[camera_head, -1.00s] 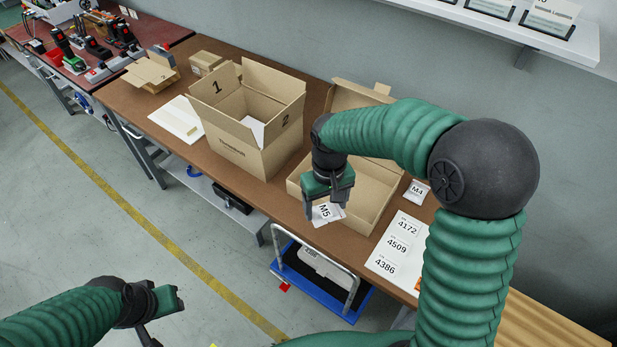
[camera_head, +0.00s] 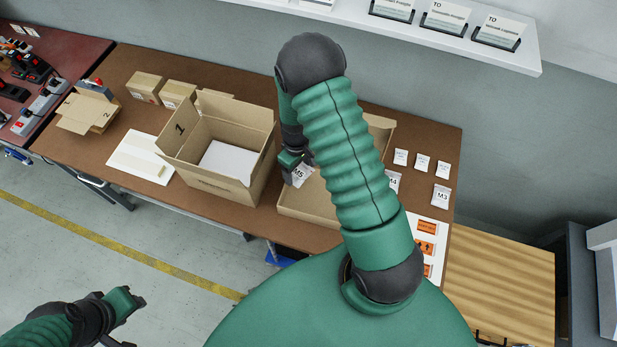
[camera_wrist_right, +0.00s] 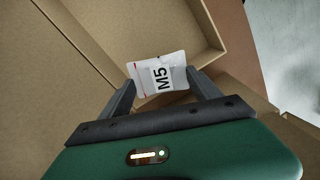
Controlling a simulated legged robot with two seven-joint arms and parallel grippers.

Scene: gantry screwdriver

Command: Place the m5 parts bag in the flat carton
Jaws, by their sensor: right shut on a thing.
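The M5 parts bag (camera_head: 300,173) is a small white bag with black "M5" print. My right gripper (camera_head: 292,160) is shut on it, and the bag shows between the fingers in the right wrist view (camera_wrist_right: 158,76). The flat carton (camera_head: 300,199) is a low open brown box on the table, partly hidden behind my right arm. The bag hangs over the left part of this carton; in the wrist view the carton's walls and floor lie beyond it. I cannot tell its exact height. My left gripper (camera_head: 128,303) is at the lower left, away from the table, its fingers unclear.
A tall open carton (camera_head: 206,182) marked 1 stands just left of the flat carton. M4 (camera_head: 393,180) and M3 (camera_head: 441,195) bags and several small labels lie to the right. A white board (camera_head: 140,157) and small boxes (camera_head: 146,87) lie further left.

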